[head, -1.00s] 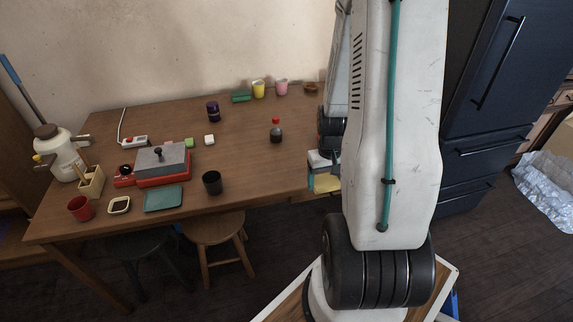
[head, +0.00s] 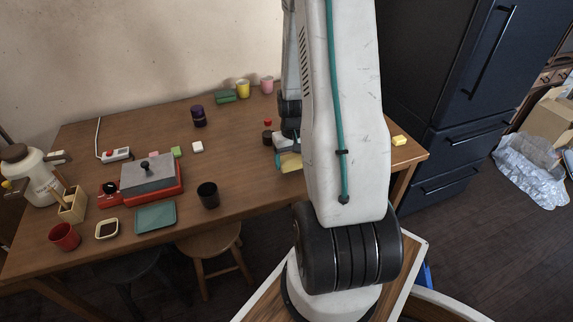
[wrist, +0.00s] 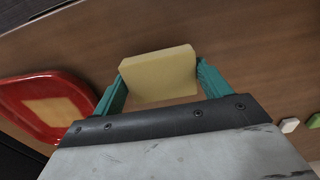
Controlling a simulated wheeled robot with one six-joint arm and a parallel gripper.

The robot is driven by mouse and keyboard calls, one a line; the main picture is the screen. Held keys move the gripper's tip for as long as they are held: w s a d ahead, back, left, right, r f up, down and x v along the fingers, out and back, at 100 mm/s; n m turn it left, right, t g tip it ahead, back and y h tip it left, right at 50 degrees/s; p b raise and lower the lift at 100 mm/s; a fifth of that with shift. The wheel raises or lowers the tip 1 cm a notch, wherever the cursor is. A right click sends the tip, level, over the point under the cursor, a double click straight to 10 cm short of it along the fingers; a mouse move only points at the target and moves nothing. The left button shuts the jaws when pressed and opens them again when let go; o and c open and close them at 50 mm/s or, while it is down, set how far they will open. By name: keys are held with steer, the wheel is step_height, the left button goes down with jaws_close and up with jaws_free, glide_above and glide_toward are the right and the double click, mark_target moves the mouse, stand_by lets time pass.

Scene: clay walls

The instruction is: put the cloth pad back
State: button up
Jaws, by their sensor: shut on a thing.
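The cloth pad (wrist: 158,75), a pale yellow block, is between the teal fingers of my gripper (wrist: 160,88) in the wrist view. The fingers are shut on its two short sides. The pad also shows in the head view (head: 290,162), partly hidden by my gripper (head: 286,150), over the right part of the wooden table (head: 240,172). In the wrist view a red tray (wrist: 88,97) with a tan rectangular patch inside lies left of the pad, apart from it. My arm hides that part of the table in the head view.
A dark bottle with a red cap (head: 267,136) stands close to my gripper. A black cup (head: 208,195) stands near the front edge. A yellow block (head: 399,140) lies at the table's right end. A white block (head: 197,146) and a green block (head: 176,152) lie further left.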

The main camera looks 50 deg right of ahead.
mark_target(292, 161)
steer(key=shift+s+f, duration=0.2)
steer(key=shift+f, duration=1.35)
steer(key=shift+a+f, duration=0.1)
steer(key=o, duration=1)
steer(key=shift+c, duration=0.2)
